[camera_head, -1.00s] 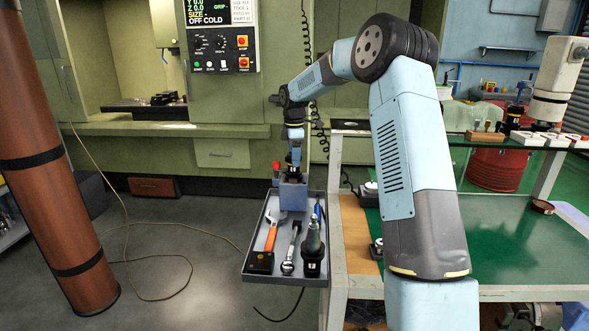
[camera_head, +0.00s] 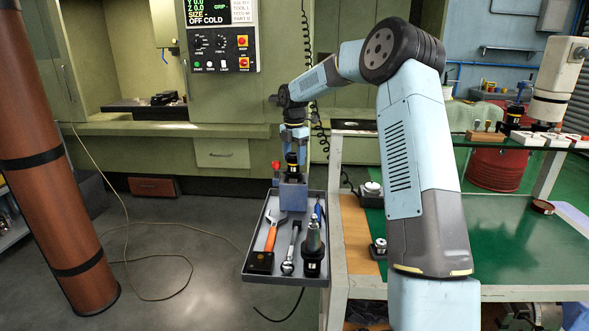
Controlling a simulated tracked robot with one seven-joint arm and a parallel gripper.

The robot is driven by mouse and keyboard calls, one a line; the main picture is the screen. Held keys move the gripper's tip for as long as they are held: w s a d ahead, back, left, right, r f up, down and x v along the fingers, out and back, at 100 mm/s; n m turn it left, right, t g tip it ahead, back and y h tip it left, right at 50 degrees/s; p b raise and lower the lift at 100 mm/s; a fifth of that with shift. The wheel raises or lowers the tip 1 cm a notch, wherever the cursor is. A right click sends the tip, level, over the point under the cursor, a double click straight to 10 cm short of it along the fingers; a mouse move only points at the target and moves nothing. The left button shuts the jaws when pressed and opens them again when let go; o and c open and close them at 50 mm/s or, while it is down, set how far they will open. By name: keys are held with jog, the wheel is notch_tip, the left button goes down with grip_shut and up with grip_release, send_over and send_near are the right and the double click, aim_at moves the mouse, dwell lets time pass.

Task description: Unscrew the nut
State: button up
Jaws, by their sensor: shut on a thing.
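My gripper (camera_head: 293,157) points straight down over the back end of the tray. It is shut on the nut (camera_head: 292,170), a small dark piece at the top of a blue-grey fixture block (camera_head: 292,196). The nut is tiny here and partly covered by the fingers, so its threads and any gap to the part below cannot be made out. The block stands upright on the grey tray (camera_head: 252,248).
On the tray lie an orange-handled wrench (camera_head: 271,236), a chrome wrench (camera_head: 292,246) and a dark tool holder with a metal cone (camera_head: 313,250). A red knob (camera_head: 276,165) is left of my gripper. A bench (camera_head: 510,230) stands right, a machine control panel (camera_head: 218,38) behind.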

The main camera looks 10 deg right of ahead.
jog(key=shift+d+n, duration=0.1)
jog(key=shift+n, duration=0.8)
jog(key=o, duration=1.4)
jog(key=shift+c, duration=0.2)
jog(key=m, duration=1.2)
jog(key=shift+s+d, duration=0.1)
jog(key=shift+s, duration=0.05)
jog(key=m, duration=0.6)
jog(key=shift+s, duration=0.1)
jog(key=m, duration=0.6)
jog(key=shift+s, duration=0.1)
